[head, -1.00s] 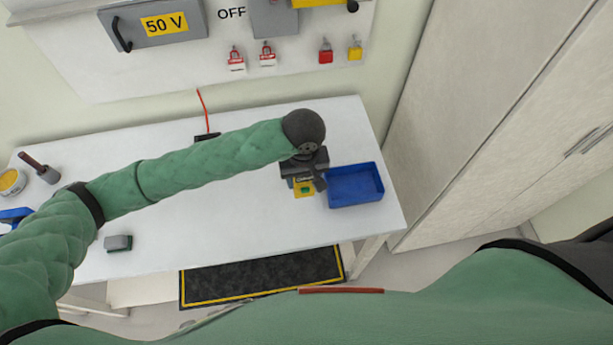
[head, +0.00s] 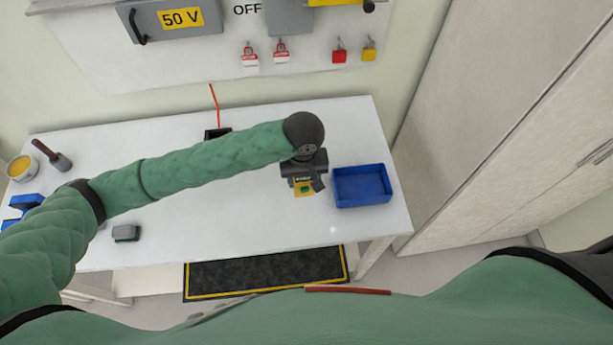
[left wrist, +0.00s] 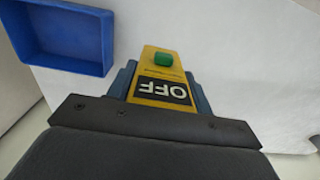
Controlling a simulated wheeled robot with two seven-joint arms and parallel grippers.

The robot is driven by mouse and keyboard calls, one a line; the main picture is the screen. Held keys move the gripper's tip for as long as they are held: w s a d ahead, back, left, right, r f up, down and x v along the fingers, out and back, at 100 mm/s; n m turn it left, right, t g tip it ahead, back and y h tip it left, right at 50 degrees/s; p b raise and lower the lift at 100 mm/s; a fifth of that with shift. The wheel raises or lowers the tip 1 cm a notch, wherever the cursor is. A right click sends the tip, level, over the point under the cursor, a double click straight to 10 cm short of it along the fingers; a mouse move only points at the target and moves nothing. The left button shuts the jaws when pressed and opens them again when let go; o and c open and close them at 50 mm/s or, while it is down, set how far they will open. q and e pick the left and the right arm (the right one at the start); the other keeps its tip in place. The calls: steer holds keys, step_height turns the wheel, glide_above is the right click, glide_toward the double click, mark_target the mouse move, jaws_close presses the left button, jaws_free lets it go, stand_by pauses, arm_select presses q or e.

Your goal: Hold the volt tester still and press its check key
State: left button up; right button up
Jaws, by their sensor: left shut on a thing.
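The volt tester (head: 304,190) is a yellow block with a green key. My left gripper (head: 306,180) is shut on it, over the right part of the white table. In the left wrist view the tester (left wrist: 150,62) sits between the two blue-grey fingers of my left gripper (left wrist: 161,90). Its green check key (left wrist: 163,59) faces the camera and is uncovered. Its dark display (left wrist: 163,91) reads OFF, upside down in this view. I cannot tell whether the tester touches the table. My right gripper is not in view.
A blue tray (head: 361,203) stands just right of the tester. A grey block (head: 126,233), a dark-handled tool (head: 57,160) and a yellow-topped round container (head: 20,167) are at the left. A red lead (head: 215,104) rises at the back. The table's middle front is clear.

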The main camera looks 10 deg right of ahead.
arm_select(q)
steer(key=shift+w+a+f, duration=0.45)
steer(key=shift+a+f, duration=0.3)
steer(key=shift+f, duration=0.1)
steer(key=shift+w+a+f, duration=0.45)
steer(key=shift+a+f, duration=0.3)
steer(key=shift+f, duration=0.1)
steer(key=shift+w+a+f, duration=0.45)
steer(key=shift+a+f, duration=0.3)
steer(key=shift+f, duration=0.05)
steer(key=shift+w+a+f, duration=0.15)
steer(key=shift+a+f, duration=0.05)
steer(key=shift+f, duration=0.05)
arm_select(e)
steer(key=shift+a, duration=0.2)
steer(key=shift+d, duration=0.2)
arm_select(q)
steer(key=shift+a+f, duration=0.1)
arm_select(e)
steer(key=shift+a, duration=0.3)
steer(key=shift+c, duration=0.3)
